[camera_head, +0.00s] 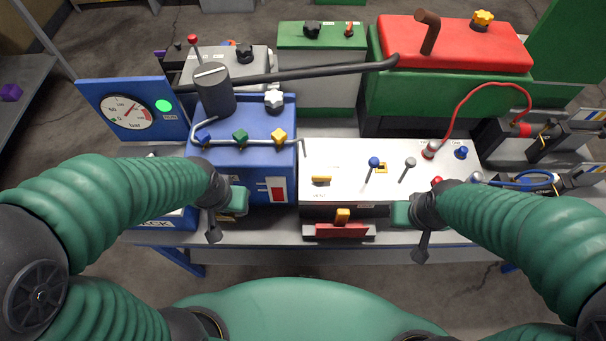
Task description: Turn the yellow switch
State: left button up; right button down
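Several yellow parts are in view, and I cannot tell for certain which one is the switch. A small yellow switch (320,180) lies flat on the left of the white panel (332,155). Another yellow piece (343,215) sits on the panel's front face, above a red part. My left gripper (225,212) hangs in front of the blue box, left of both yellow pieces and apart from them. My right gripper (416,220) is at the panel's front right, right of both and apart from them. Neither gripper visibly holds anything; their finger openings are unclear.
Blue and grey levers (374,163) stand upright on the panel. The blue box (255,165) carries a yellow knob (279,135), other knobs and a pipe. A red tank (455,45) with a yellow knob (482,18) is behind. A pressure gauge (127,110) stands left.

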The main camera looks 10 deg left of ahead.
aim_at(319, 180)
jog(key=j+u, duration=0.15)
jog(key=j, duration=0.25)
jog(key=i+j+u, duration=0.1)
jog(key=j, duration=0.3)
jog(key=i+j+u, duration=0.15)
jog(key=j, duration=0.25)
